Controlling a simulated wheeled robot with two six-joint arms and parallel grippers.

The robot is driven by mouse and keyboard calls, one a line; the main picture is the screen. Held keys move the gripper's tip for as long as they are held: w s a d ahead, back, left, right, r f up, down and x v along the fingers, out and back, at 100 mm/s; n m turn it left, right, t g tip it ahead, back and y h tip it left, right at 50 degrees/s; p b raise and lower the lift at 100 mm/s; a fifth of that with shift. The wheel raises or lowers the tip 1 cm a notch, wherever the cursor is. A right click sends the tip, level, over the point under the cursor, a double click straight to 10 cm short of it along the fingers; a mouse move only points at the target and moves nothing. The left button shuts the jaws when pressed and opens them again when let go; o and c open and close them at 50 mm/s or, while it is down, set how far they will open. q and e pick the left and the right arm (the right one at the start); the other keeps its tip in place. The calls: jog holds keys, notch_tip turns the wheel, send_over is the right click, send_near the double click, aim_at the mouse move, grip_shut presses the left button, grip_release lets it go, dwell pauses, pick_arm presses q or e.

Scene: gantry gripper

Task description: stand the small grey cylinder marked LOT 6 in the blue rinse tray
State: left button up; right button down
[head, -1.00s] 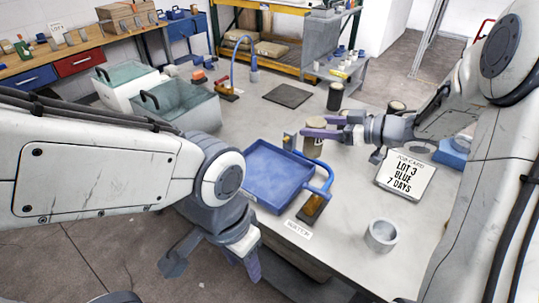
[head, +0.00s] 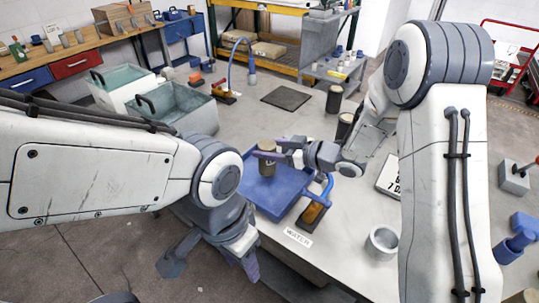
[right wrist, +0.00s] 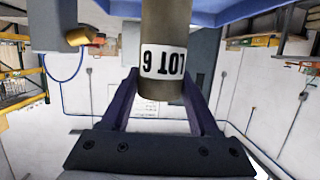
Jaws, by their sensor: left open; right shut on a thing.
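The small grey cylinder marked LOT 6 (head: 268,164) is upright in my right gripper (head: 272,156), which is shut on it. In the right wrist view the cylinder (right wrist: 164,28) stands between the two fingers, with its white label upside down in the picture. In the head view the cylinder is over the back part of the blue rinse tray (head: 278,197). I cannot tell whether its base touches the tray floor. A blue tray edge (right wrist: 235,10) shows at the top of the wrist view. My left gripper (head: 212,264) is open and empty, off the table's front edge.
A grey ring-shaped cup (head: 382,242) and a partly hidden job card (head: 388,177) lie further right. Dark-bodied cylinders (head: 334,98) stand behind. Clear tanks (head: 172,112) are at the back left.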

jog(key=shift+f, duration=1.3)
jog(key=shift+f, duration=0.2)
jog(key=shift+c, duration=0.6)
grip_release()
jog(key=shift+r, duration=0.15)
